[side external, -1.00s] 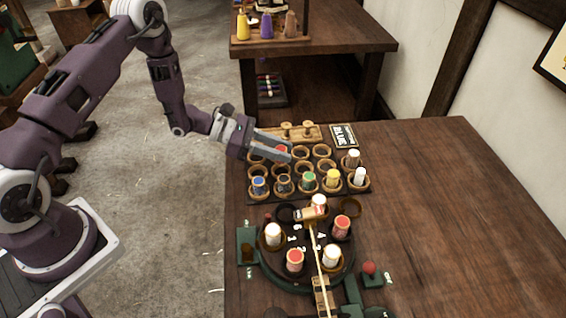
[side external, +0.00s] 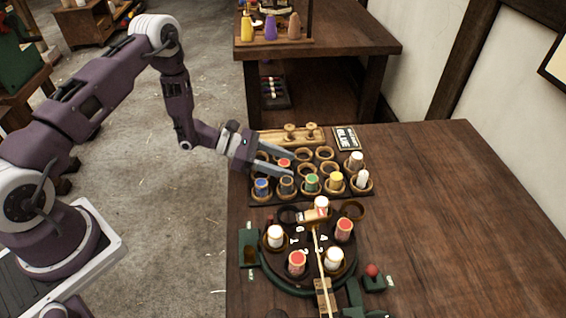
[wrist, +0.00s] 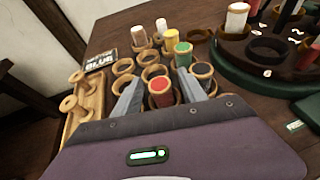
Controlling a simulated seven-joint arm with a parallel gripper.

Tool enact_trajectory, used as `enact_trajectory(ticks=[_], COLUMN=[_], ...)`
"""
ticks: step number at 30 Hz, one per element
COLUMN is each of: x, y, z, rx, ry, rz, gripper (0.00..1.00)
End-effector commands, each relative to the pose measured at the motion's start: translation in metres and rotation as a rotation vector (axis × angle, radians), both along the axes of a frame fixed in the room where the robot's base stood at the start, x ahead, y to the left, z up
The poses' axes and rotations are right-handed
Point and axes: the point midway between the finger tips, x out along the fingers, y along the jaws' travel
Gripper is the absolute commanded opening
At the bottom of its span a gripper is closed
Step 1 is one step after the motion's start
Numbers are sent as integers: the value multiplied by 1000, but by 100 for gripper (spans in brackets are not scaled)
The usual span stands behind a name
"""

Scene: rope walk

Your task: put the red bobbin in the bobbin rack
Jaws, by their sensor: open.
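The red bobbin (side external: 284,162) stands in a cup of the bobbin rack (side external: 303,198), in the row behind the blue, dark and green bobbins. My gripper (side external: 292,164) is open around it, one finger on each side. In the wrist view the red bobbin (wrist: 160,86) shows its red top between the two spread fingers (wrist: 158,88), with a gap visible beside it. Its lower part is hidden in the cup. Other red-topped bobbins stand on the round dark turntable, one at its right (side external: 344,229) and one at its front (side external: 297,262).
The rack also holds blue (side external: 262,186), green (side external: 312,182), yellow (side external: 336,180) and white (side external: 362,179) bobbins close by; several cups are empty. A wooden peg holder (side external: 290,135) and a small sign (side external: 346,138) stand behind. The table's right side is clear.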

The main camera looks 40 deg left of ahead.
Motion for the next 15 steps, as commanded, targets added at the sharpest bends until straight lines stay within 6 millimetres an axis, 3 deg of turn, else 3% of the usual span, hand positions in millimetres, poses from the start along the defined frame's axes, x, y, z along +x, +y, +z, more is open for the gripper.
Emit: enact_trajectory(ticks=[15], x=[-56], y=[85], z=[44], rx=[0], ry=[-1], rz=[2], gripper=[49])
